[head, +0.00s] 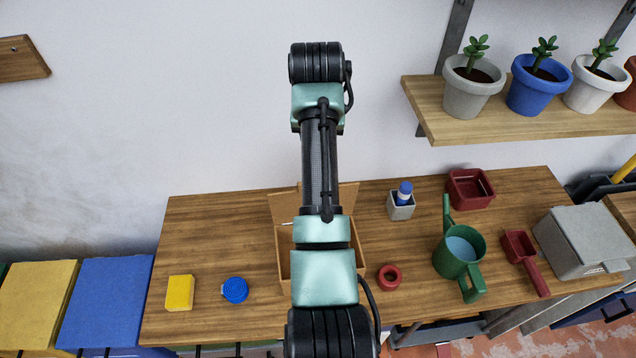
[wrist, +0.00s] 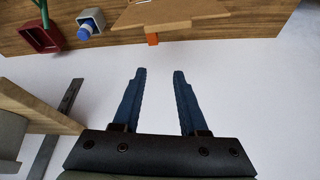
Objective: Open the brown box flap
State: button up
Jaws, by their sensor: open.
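The brown box (head: 282,250) stands on the wooden table, largely hidden behind my arm in the head view. Brown flap panels (head: 284,206) stick up at its back, to the left and right of the arm. In the wrist view a brown flap (wrist: 172,12) shows at the top, with a small orange piece (wrist: 152,39) at its edge. My gripper (wrist: 158,72) has blue fingers, spread apart and empty, against the white wall. The fingertips are apart from the flap. The gripper is not visible in the head view.
A blue-capped bottle in a grey holder (head: 401,208), a red bin (head: 470,189), a red ring (head: 389,277) and a green watering can (head: 459,250) are right of the box. A yellow block (head: 180,292) and blue tape (head: 235,290) are left. A plant shelf (head: 530,122) juts out upper right.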

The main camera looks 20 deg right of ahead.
jog(key=f+m+t, duration=0.1)
jog(key=w+d+f+m+t+h, duration=0.1)
jog(key=f+m+t, duration=0.1)
jog(key=shift+w+d+f+h+b, duration=0.25)
jog(key=shift+w+f+h+b, duration=0.05)
jog(key=shift+w+h+b, duration=0.1)
jog(key=c, duration=0.5)
jog(key=shift+d+m+t+h, duration=0.15)
jog(key=shift+m+t+h, duration=0.35)
jog(key=shift+m+t, duration=0.45)
grip_shut()
jog(key=s+a+f+m+t+b, duration=0.1)
jog(key=s+a+f+m+t, duration=0.2)
jog(key=s, duration=0.4)
jog(key=s+a+f+m+t+b, duration=0.1)
jog(key=s+a+f+m+t, duration=0.1)
jog(key=s+f+m+t, duration=0.3)
jog(key=s+a+f+m+t+b, duration=0.1)
jog(key=s+a+m+t+b, duration=0.15)
jog(key=s, duration=0.55)
jog(key=p+x, duration=0.2)
jog(key=x, duration=1.2)
jog(key=shift+d+f+g, duration=0.3)
jog(key=shift+f, duration=0.05)
